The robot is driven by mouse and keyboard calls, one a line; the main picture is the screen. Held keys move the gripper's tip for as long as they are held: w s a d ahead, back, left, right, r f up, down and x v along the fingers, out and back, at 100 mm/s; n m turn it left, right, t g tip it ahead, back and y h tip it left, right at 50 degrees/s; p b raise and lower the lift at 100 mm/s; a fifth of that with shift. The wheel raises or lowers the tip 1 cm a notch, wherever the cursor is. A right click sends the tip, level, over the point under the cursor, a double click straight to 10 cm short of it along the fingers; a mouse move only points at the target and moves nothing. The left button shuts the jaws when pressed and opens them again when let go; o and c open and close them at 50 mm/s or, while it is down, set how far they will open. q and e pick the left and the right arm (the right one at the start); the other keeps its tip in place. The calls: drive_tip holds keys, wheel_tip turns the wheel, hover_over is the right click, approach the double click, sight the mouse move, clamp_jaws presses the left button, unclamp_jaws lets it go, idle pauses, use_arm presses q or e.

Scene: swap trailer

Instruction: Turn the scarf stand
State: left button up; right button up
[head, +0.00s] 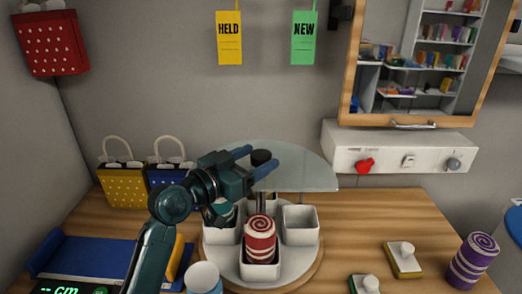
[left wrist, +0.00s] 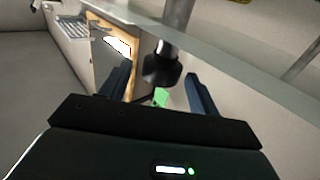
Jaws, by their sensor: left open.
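The scarf stand (head: 228,268) is a round turntable on the wooden counter, with several white square bins and a central post topped by a black knob (head: 261,157). A red-and-white rolled scarf (head: 260,238) stands in the front bin; a teal roll shows partly in the left bin behind my arm. My left gripper (head: 252,160) is open at the top of the post. In the left wrist view the black knob (left wrist: 160,70) shows between and beyond the two fingers; I cannot tell whether they touch it. My right gripper is not in view.
A half-round glass pane (head: 305,172) stands over the stand's back. A purple striped roll (head: 473,260) and handled blocks (head: 403,259) sit at right. Yellow and blue bags (head: 123,183) and a blue tray (head: 85,258) are at left. A white cup (head: 204,278) stands in front.

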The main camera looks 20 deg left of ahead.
use_arm(q)
drive_tip(key=shift+x, duration=0.9)
drive_tip(key=shift+w+d, duration=0.1)
drive_tip(key=shift+w, duration=0.1)
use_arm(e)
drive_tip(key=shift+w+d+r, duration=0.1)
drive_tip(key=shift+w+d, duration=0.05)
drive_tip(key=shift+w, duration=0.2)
